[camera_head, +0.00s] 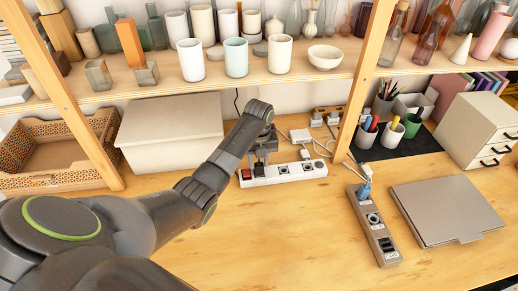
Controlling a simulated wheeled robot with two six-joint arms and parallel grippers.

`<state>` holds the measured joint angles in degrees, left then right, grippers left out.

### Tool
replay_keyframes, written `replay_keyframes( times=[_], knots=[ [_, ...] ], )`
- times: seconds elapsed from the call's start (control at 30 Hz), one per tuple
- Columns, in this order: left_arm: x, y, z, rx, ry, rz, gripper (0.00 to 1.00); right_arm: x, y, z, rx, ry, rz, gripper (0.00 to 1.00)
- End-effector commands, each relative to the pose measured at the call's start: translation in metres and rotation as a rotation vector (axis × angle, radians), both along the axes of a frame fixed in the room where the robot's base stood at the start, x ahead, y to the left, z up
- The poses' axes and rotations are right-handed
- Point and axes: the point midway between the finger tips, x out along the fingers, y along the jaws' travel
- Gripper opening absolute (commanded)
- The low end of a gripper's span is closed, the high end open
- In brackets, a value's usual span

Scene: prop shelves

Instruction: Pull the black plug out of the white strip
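The white strip (294,174) lies on the wooden table, with a red switch at its left end and bare sockets toward the right. A small black plug (259,170) sits in the strip just right of the red switch. My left gripper (264,160) points down right above the plug, its fingertips close to it. The fingers are dark and small here, so I cannot tell whether they touch or grip the plug. My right gripper is not in view.
A grey strip (381,238) with a blue plug (365,191) lies to the right, beside a grey folder (449,211). A lidded box (170,130) stands behind my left arm. Wooden shelf posts and a low shelf with cups (236,58) are behind. The front table is clear.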

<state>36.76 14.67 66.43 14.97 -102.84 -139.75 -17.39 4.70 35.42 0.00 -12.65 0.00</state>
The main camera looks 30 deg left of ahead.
Motion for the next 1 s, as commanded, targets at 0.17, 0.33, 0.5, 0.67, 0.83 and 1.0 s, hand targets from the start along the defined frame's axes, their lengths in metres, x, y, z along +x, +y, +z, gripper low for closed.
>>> replay_keyframes(
  times=[0.17,0.33,0.5,0.67,0.83,1.0],
  knots=[
    [0.0,0.0,-0.019,0.0,0.002,-0.001,0.33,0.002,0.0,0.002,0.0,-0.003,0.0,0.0],
    [0.0,-0.001,-0.025,-0.001,-0.001,-0.002,0.33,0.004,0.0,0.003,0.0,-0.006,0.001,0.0],
    [0.0,0.0,-0.026,0.0,0.0,-0.001,0.33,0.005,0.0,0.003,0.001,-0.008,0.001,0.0],
    [0.0,0.0,-0.025,0.0,0.0,-0.001,0.18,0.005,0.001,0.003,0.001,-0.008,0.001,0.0],
    [0.0,0.0,-0.025,0.001,-0.001,-0.001,0.19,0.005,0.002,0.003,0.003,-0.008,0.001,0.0],
    [0.0,0.0,-0.025,0.001,-0.001,-0.001,0.0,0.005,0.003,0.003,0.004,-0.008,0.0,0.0]
  ],
)
